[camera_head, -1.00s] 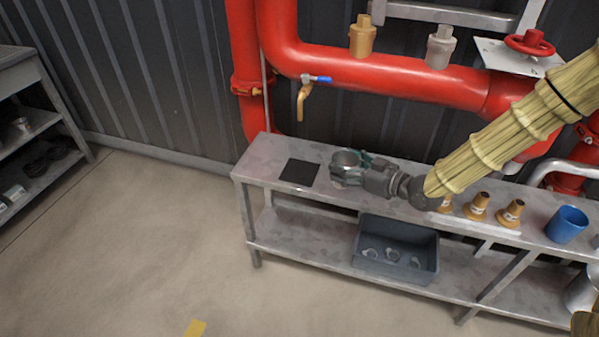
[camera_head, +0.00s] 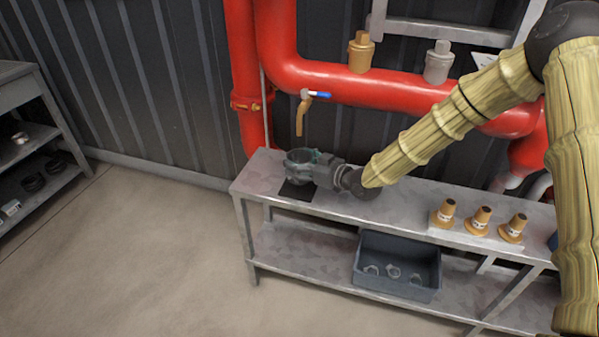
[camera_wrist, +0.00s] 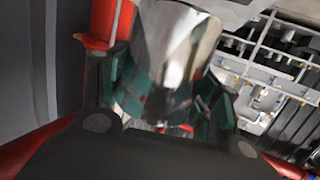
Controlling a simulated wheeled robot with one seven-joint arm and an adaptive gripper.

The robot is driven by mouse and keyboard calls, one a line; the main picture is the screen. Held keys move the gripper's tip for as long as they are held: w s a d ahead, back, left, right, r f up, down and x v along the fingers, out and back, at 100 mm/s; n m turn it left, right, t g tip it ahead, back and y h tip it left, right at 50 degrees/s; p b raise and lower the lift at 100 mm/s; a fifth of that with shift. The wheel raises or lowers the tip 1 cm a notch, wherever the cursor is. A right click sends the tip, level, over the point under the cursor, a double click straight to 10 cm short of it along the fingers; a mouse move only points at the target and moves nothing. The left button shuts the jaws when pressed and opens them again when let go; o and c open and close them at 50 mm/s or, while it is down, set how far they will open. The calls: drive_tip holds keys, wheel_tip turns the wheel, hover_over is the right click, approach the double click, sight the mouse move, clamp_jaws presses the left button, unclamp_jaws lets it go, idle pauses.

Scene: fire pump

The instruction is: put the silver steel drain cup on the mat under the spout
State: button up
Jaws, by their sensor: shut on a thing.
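The silver steel drain cup (camera_head: 299,156) is held in my gripper (camera_head: 308,163) in the head view, upright with its open rim up. My gripper is shut on it. In the wrist view the shiny cup (camera_wrist: 172,50) stands between the green-padded fingers (camera_wrist: 170,98). The black mat (camera_head: 297,191) lies on the bench top at its left end, partly hidden by the cup and gripper. The cup is over the mat; I cannot tell whether it touches it. The brass spout (camera_head: 301,118) with a blue lever hangs from the red pipe, above the cup.
The metal bench (camera_head: 400,214) holds several brass nozzles (camera_head: 480,220) to the right. A grey bin (camera_head: 397,266) sits on its lower shelf. Red pipes (camera_head: 330,78) run behind and above. The bench top between my gripper and the nozzles is clear.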

sight(299, 172)
drive_tip(key=shift+w+a+f, duration=0.1)
drive_tip(key=shift+f, duration=1.65)
drive_tip(key=shift+f+b, duration=0.25)
drive_tip(key=shift+b, duration=0.05)
drive_tip(key=o, duration=1.1)
drive_tip(key=shift+r, duration=0.15)
drive_tip(key=shift+r, duration=0.1)
drive_tip(key=p+v, duration=0.1)
drive_tip(key=v, duration=1.1)
